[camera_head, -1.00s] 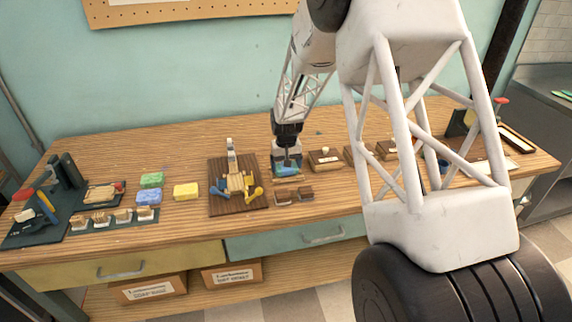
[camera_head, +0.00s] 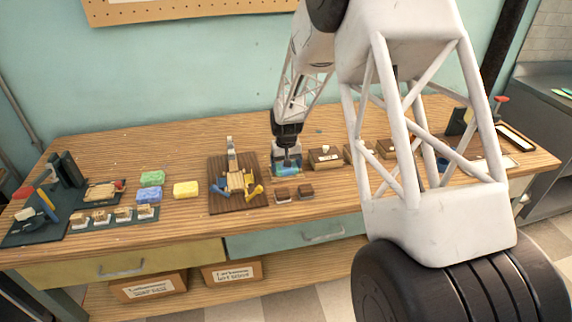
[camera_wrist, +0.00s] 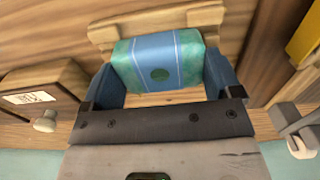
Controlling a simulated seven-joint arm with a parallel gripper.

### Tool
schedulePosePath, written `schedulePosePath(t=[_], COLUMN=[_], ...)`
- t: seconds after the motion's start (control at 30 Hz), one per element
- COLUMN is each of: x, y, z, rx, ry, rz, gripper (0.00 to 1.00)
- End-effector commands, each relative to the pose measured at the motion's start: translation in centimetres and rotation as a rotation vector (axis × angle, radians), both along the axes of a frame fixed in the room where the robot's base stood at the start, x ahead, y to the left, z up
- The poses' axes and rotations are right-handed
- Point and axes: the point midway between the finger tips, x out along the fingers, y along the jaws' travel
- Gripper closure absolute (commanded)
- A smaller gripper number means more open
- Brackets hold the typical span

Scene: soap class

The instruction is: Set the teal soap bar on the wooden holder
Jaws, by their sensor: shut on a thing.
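The teal soap bar (camera_wrist: 158,62) has a blue band with a dark oval mark. In the wrist view it sits between the two blue fingers of my gripper (camera_wrist: 163,80), which is shut on it. The pale wooden holder (camera_wrist: 208,16) shows behind, beside and under the bar. The bar appears over the holder; I cannot tell whether it touches. In the head view my gripper (camera_head: 287,163) is low over the bench with the soap bar (camera_head: 285,171) at its tips. The holder is mostly hidden there.
A dark wooden board (camera_head: 225,202) with tools stands just left of my gripper. A brown box with a knob (camera_head: 325,160) is close on the right. Two small brown blocks (camera_head: 306,191) lie in front. Green, blue and yellow sponges (camera_head: 186,190) are farther left.

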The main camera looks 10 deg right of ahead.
Motion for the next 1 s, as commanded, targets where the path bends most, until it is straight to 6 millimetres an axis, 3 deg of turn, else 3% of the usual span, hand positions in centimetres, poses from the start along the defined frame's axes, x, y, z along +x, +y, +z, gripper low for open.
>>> schedulePosePath(t=[0.3, 0.33, 0.43, 1.0], x=[0.01, 0.02, 0.02, 0.03], y=[0.00, 0.00, 0.00, 0.00], z=[-0.01, -0.01, -0.01, 0.46], rx=[0.000, 0.000, 0.000, 0.000], ry=[-0.001, -0.001, -0.001, -0.002], rz=[0.000, 0.000, 0.000, 0.000], gripper=[0.41, 0.14, 0.00, 0.00])
